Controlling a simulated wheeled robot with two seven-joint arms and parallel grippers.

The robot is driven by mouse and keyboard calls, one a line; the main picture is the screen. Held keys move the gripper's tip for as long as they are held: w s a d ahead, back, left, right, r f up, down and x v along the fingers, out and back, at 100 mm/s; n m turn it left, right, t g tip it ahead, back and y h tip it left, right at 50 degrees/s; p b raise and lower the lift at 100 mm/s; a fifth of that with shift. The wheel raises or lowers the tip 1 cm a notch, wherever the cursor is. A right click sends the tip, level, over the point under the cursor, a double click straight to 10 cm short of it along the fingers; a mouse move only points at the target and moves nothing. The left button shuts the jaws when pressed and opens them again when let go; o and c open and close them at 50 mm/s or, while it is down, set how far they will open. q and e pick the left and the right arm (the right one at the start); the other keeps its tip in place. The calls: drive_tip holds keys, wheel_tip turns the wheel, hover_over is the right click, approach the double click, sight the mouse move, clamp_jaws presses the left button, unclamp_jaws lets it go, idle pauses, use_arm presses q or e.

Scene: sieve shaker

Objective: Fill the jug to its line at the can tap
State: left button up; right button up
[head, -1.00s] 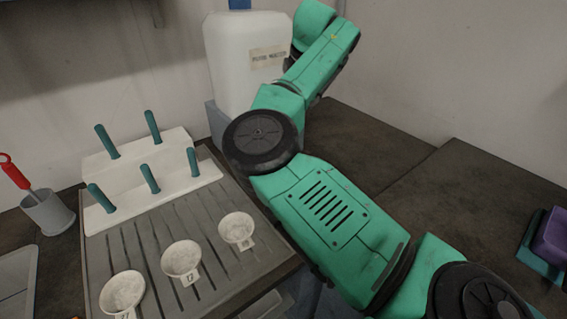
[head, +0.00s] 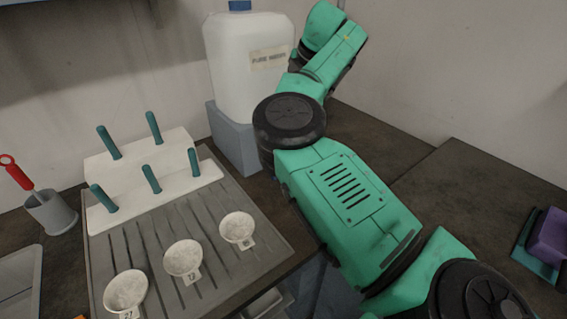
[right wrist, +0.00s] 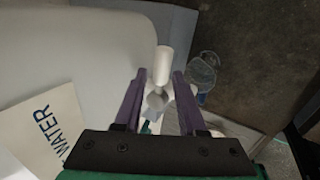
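The white can (head: 240,75) with a paper label stands upright on a grey-blue stand (head: 232,138) at the back. Its wall (right wrist: 65,45) and "WATER" label fill the left of the right wrist view. A white tap (right wrist: 162,66) projects from it. My right gripper (right wrist: 157,88) has its purple fingers apart, one on each side of the tap; I cannot tell whether they touch it. A clear vessel with a bluish rim, apparently the jug (right wrist: 203,74), is beyond the right finger. Its line and water level cannot be made out. My left gripper is not in view.
A ribbed grey tray (head: 215,190) holds several white dishes. A white rack (head: 165,170) with teal pegs stands behind them. A grey cup (head: 50,212) with a red-handled tool is at left, a purple block (head: 549,236) at right. The dark counter at right is largely clear.

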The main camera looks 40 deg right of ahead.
drive_tip(key=shift+o, duration=0.7)
drive_tip(key=shift+r, duration=0.1)
drive_tip(key=v, duration=1.4)
drive_tip(key=shift+r+b, duration=0.15)
drive_tip(key=shift+b, duration=0.15)
drive_tip(key=shift+s, duration=0.1)
